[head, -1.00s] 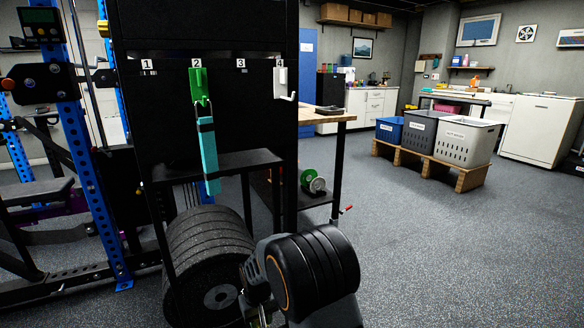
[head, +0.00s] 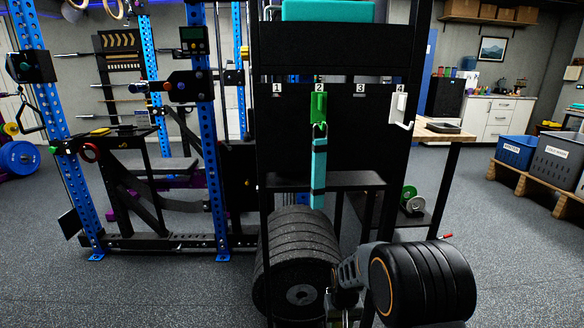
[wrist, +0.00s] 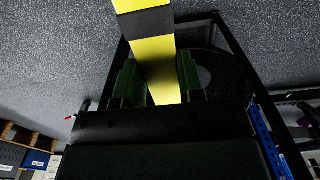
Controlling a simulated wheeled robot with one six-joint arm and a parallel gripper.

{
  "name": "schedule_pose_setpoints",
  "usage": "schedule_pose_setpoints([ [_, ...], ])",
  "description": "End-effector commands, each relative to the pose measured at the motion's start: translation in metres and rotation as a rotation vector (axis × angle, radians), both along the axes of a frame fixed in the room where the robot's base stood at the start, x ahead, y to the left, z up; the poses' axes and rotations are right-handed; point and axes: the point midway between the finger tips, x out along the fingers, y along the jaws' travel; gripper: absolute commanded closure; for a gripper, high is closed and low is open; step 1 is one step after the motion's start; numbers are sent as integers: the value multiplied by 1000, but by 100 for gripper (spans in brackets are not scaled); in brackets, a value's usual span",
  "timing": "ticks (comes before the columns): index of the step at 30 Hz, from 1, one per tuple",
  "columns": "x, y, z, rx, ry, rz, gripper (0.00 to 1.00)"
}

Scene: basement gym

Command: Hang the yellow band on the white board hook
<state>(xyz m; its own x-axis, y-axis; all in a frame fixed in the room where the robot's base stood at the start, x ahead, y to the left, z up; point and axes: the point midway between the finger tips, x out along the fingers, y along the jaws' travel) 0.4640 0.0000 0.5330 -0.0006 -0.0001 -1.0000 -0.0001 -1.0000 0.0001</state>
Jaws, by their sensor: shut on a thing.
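The white hook (head: 401,108) is on the black board (head: 365,135) under label 4, at its right end. It looks empty. A green hook (head: 318,105) under label 2 holds a hanging teal band (head: 319,165). My gripper (wrist: 157,82) is shut on the yellow band (wrist: 156,48), which shows yellow and black sections between the two green fingers in the wrist view. The band runs out of the top of that view, so its far end is hidden. In the head view my arm is low, in front of the rack and below the white hook; the band cannot be made out there.
A black shelf (head: 345,181) juts out below the hooks, with black weight plates (head: 292,255) under it. A workbench (head: 443,131) stands behind on the right. Blue rack posts (head: 206,150) stand left. Open floor lies at the right.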

Motion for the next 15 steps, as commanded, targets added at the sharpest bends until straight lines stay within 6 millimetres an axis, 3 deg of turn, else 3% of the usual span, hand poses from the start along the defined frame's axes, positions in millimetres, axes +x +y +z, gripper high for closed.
schedule_pose_setpoints([
  [1,-1,0,30,0,1,0,89],
  [15,-8,0,138,0,2,0,89],
])
